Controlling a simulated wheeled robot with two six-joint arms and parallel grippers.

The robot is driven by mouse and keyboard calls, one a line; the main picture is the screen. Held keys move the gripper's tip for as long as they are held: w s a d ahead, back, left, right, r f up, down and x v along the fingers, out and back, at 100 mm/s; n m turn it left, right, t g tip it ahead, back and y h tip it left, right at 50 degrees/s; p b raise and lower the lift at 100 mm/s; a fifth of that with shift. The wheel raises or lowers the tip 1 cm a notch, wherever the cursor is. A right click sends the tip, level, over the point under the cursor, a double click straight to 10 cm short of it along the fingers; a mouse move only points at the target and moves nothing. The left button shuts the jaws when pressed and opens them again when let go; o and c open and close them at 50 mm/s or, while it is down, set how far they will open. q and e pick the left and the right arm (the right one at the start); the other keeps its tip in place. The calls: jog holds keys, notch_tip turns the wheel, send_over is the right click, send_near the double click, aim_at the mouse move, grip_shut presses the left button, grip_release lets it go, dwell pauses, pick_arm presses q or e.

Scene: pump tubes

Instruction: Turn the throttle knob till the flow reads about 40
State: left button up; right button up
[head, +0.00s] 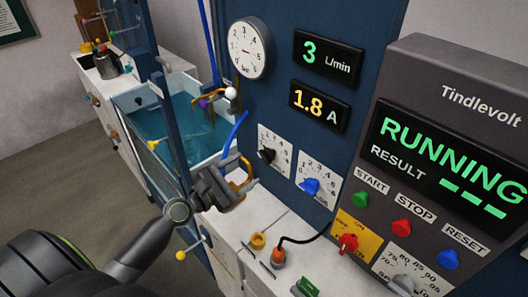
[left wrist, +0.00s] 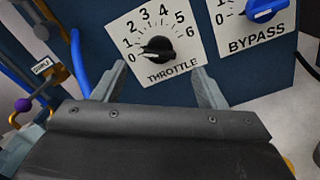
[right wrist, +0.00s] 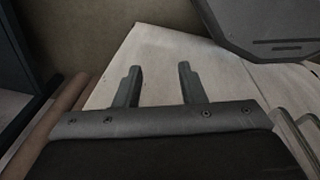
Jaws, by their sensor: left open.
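The black throttle knob (head: 268,155) sits on a white dial plate on the blue panel; in the left wrist view the knob (left wrist: 157,48) has its pale pointer turned left, near 0. The green flow display (head: 311,53) reads 3 L/min. My left gripper (head: 241,170) is just below and left of the dial in the head view. In its wrist view the left gripper's (left wrist: 160,70) two fingers are apart, below either side of the knob, with nothing between them. My right gripper (right wrist: 160,68) is open and empty above a pale surface, outside the head view.
The blue bypass knob (head: 310,186) is right of the throttle. The console (head: 455,120) shows RUNNING, with START, STOP and RESET buttons. A red switch (head: 348,243) is on a yellow plate. A water tank (head: 165,125) and blue tube (head: 234,133) stand left.

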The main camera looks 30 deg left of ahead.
aim_at(263, 158)
pick_arm(q)
jog(key=p+x, duration=0.1)
jog(key=x, duration=0.6)
jog(key=shift+w, duration=0.1)
jog(key=shift+w+d, duration=0.2)
jog(key=shift+w, duration=0.3)
jog(key=c, duration=1)
